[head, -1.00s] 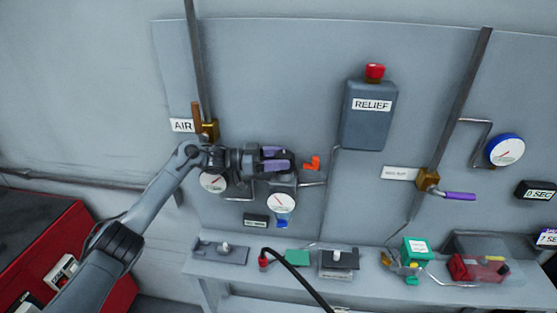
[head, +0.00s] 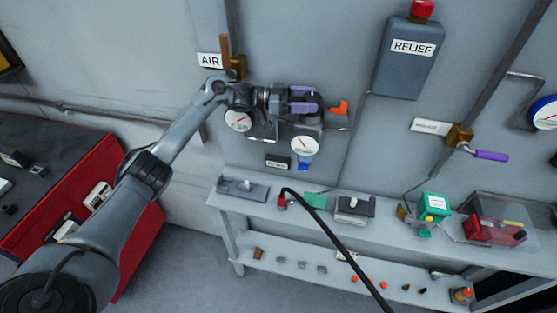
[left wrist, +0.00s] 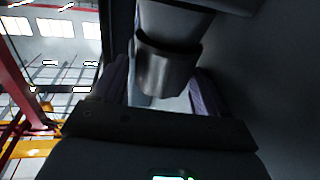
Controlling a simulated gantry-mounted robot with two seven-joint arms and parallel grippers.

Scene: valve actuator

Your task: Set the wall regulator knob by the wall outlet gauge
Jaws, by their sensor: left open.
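My left gripper (head: 306,100) is open at the wall regulator, its two purple fingers pointing right in the head view. In the left wrist view, a dark round knob (left wrist: 168,70) sits between the purple fingers (left wrist: 163,92), with visible gaps on both sides. In the head view the gripper mostly hides the knob and the regulator body. A round white gauge with a red needle (head: 305,146) sits just below the gripper, above a blue-bottomed bowl (head: 304,163). Another white gauge (head: 238,120) is partly hidden by my wrist. The gauge readings are too small to tell. My right gripper is not in view.
An orange handle (head: 340,107) is close to the right of my fingertips. The AIR label (head: 209,60) and brown lever (head: 225,50) are above my wrist. The grey RELIEF box (head: 408,65) is at upper right. A bench (head: 330,222) with fixtures and a black hose (head: 335,245) lies below.

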